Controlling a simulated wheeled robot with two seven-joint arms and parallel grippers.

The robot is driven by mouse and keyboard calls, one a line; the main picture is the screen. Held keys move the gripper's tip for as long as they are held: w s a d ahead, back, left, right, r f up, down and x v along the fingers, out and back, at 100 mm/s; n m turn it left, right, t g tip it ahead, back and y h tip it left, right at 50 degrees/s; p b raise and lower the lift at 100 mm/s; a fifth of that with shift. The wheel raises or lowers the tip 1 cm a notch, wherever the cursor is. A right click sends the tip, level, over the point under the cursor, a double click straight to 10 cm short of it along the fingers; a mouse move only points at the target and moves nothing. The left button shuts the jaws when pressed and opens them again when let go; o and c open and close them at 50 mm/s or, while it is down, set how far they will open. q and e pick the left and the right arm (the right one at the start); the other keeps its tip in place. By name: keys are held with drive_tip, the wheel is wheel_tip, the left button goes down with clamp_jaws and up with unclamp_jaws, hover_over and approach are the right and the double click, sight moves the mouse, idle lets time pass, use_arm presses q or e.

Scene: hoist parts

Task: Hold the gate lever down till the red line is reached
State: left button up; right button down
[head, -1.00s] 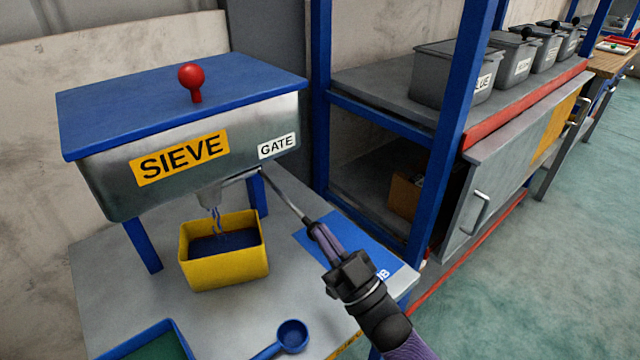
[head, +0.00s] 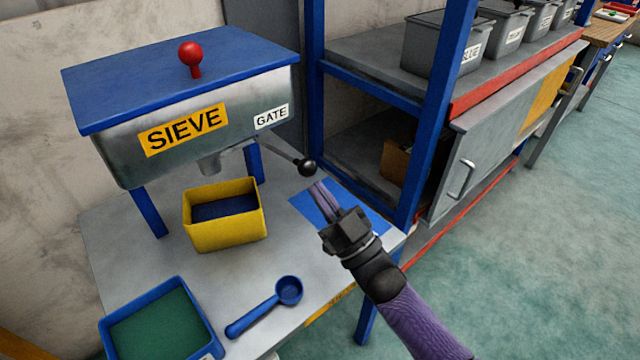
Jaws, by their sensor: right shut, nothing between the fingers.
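The sieve (head: 150,165) is a metal hopper with a blue lid and a red knob, standing on blue legs. Its gate lever (head: 308,167) sticks out to the right below the GATE label and ends in a black ball. The yellow bin (head: 228,233) stands under the spout (head: 209,163) with dark blue material inside; no stream falls from the spout. A red line inside the bin cannot be made out. My right gripper (head: 317,189) is shut and empty, just below the lever's ball, apparently apart from it. My left gripper is not in view.
A blue tray with a green inside (head: 160,325) and a blue scoop (head: 265,306) lie at the front of the grey table (head: 110,240). A blue mat (head: 350,207) lies under my right gripper. A shelf (head: 375,48) with grey bins stands at the right.

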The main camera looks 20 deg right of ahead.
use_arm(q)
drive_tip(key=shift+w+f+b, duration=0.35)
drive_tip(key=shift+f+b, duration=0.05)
use_arm(e)
drive_tip(key=f+v, duration=0.1)
drive_tip(key=v, duration=0.8)
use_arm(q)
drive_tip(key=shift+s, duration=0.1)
use_arm(e)
drive_tip(key=shift+w, duration=0.15)
